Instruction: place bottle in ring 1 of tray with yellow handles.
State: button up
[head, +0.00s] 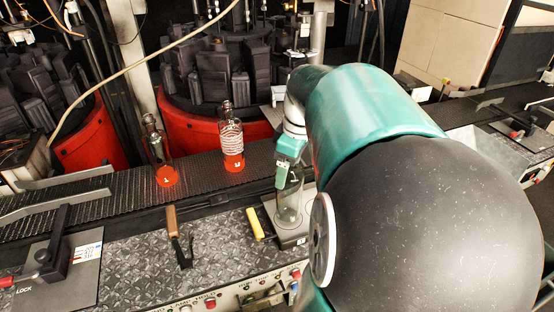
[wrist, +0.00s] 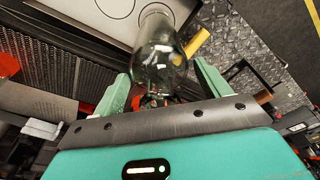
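A clear glass bottle (head: 289,203) hangs upright below my gripper (head: 290,155), over or just above the grey tray (head: 270,213). In the wrist view the bottle (wrist: 160,62) sits between the two teal fingers of my gripper (wrist: 160,78), which appear closed against its sides. The tray (wrist: 60,22) shows at the top there, with circle outlines left of the bottle's base. One yellow handle (head: 255,224) is at the tray's left side; it also shows in the wrist view (wrist: 197,43). My arm hides the tray's right side, and I cannot tell whether the bottle touches the tray.
Two bottles with glowing orange bases, one left (head: 161,152) and one right (head: 231,140), stand on the dark conveyor (head: 110,187). A wooden-handled tool (head: 173,222) lies left of the tray on the patterned metal panel (head: 222,237). Red rotary moulds (head: 190,135) stand behind.

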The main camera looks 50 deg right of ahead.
jog(key=shift+o, duration=0.7)
jog(key=r, duration=0.4)
jog(key=s+r, duration=0.1)
jog(key=r, duration=0.7)
jog(key=shift+s+d+r, duration=0.1)
jog(key=shift+s+d, duration=0.1)
jog(key=shift+s, duration=0.2)
jog(key=w+a+f+m+t, duration=0.1)
jog(key=a+f, duration=0.2)
jog(key=a, duration=0.7)
jog(key=w+a+f+m+t, duration=0.1)
jog(key=a+f, duration=0.3)
jog(key=a, duration=0.6)
jog(key=w+a+f+t, duration=0.1)
jog(key=a+f, duration=0.3)
jog(key=a, duration=0.6)
jog(key=shift+w+a+f+m+t, duration=0.2)
jog(key=shift+w+a+m+t, duration=0.1)
jog(key=shift+a+m+t, duration=0.1)
